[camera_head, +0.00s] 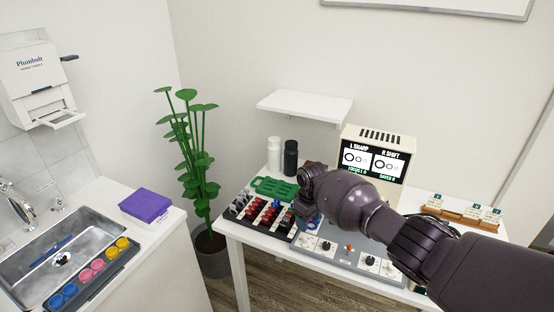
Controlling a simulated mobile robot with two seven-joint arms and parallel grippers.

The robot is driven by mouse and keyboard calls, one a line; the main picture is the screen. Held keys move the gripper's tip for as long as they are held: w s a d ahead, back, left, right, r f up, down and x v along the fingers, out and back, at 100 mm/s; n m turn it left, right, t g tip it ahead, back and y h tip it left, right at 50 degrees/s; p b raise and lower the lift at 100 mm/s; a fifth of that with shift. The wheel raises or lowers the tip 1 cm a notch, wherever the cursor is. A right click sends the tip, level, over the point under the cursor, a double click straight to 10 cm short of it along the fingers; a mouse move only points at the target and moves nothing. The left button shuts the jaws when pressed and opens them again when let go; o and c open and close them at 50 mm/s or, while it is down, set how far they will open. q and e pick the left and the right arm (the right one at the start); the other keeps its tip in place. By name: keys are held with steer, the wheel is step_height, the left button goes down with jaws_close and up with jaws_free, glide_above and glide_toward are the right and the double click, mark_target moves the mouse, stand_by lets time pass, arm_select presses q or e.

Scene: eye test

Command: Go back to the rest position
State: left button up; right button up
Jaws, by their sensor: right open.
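My right arm comes in from the lower right and reaches over the white table (229,229). My right gripper (304,207) is open above the table, beside the black rack (289,233) of red, dark and grey pieces. My own wrist partly hides its fingers and whatever lies just behind them. The beige test device (407,146) stands at the back, its screen (372,162) showing "L SHARP" and "R SHIFT" with ring figures. The grey control panel (336,258) with knobs and an orange-red control lies under my forearm, partly hidden. My left gripper is not in view.
A green tray (274,188), a white bottle (274,155) and a black bottle (290,158) stand at the table's back left. A wooden card rack (462,214) is at the right. A wall shelf (305,105) hangs above. A potted plant (200,165) and sink (45,270) are left.

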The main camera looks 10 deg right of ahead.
steer(key=shift+w+a+t, duration=0.1)
steer(key=shift+w+t, duration=0.3)
steer(key=shift+w, duration=0.15)
steer(key=w+a+r+t+y, duration=0.4)
steer(key=a+r+t, duration=0.5)
steer(key=a+r, duration=0.1)
steer(key=s+d+f+m+h, duration=0.1)
steer(key=s+d+f, duration=0.5)
steer(key=s, duration=0.8)
steer(key=s+d+f+m+t+h+b, duration=0.1)
steer(key=s+d+f+m, duration=0.2)
steer(key=s, duration=1.1)
steer(key=s+d+f+m+h+b, duration=0.1)
steer(key=s+d+f+m+h, duration=0.1)
steer(key=s+d+f, duration=0.6)
steer(key=s+f, duration=0.1)
steer(key=s, duration=0.5)
steer(key=shift+d+t, duration=0.35)
steer(key=shift+t, duration=0.05)
